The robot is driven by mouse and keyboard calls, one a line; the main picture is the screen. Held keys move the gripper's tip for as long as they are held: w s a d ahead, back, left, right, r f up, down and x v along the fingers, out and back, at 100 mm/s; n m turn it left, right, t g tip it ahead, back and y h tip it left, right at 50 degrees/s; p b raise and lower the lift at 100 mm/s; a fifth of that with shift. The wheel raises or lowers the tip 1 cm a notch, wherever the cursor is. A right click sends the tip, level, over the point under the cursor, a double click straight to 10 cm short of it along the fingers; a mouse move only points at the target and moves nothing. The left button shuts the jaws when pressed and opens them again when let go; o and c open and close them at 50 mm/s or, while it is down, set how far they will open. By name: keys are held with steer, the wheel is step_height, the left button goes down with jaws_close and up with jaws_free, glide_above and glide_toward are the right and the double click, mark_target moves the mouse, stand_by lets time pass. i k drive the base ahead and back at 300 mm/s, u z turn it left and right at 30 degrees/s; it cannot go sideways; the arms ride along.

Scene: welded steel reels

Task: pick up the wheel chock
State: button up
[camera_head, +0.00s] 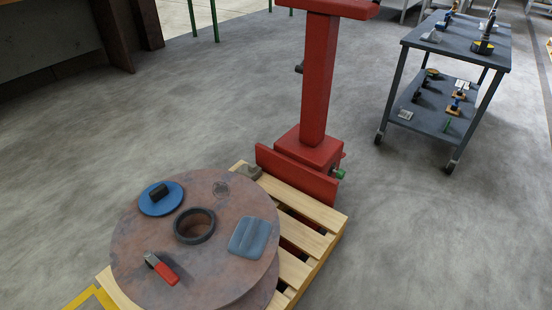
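A rusty steel reel (230,262) lies flat on a wooden pallet (325,213). A dark hub ring (179,228) stands at the reel's centre. My gripper is not in view.
A red steel post (318,80) with a wide base plate stands at the pallet's back edge. A grey two-shelf cart (462,48) with tools stands at the back right. Yellow floor marking (82,297) shows at bottom left. The concrete floor left and right is clear.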

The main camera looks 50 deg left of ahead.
mark_target(251, 171)
steer(key=i, duration=1.4)
steer(key=u, duration=4)
steer(key=i, duration=0.5)
steer(key=u, duration=0.05)
